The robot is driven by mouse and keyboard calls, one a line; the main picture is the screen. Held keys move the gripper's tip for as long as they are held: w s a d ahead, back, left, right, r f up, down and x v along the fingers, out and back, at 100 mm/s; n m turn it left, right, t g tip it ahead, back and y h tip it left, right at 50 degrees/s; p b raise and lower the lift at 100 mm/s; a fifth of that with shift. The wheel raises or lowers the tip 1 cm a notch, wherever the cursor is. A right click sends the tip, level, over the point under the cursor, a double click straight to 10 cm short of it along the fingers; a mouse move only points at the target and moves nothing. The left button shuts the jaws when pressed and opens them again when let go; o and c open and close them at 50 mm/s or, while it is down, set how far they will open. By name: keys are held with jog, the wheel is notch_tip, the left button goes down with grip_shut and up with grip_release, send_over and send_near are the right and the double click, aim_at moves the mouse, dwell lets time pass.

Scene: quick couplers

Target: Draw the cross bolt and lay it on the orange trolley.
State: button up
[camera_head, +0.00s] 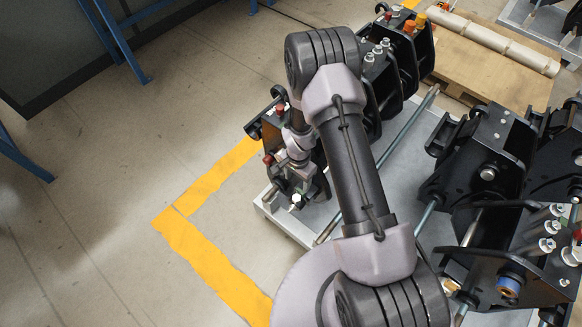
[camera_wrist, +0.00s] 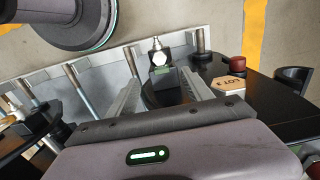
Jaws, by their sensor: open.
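My gripper (camera_wrist: 160,82) is open, its two pale fingers spread with nothing held between them. Just beyond the fingertips, between them in the wrist view, is a bright silver bolt-like part with a pointed end (camera_wrist: 157,46), above a small green-marked block. I cannot tell for sure that it is the cross bolt. In the head view my gripper (camera_head: 296,180) is over the near left black coupler (camera_head: 275,135), partly hidden by my wrist. The orange trolley is not in view.
Several black couplers (camera_head: 487,165) stand on a grey pallet (camera_head: 294,228) with steel rods. A wooden pallet (camera_head: 490,75) is behind.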

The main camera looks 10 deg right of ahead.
aim_at(297, 198)
notch_tip(297, 198, down, 15)
jog(key=b, duration=0.5)
grip_shut()
grip_release()
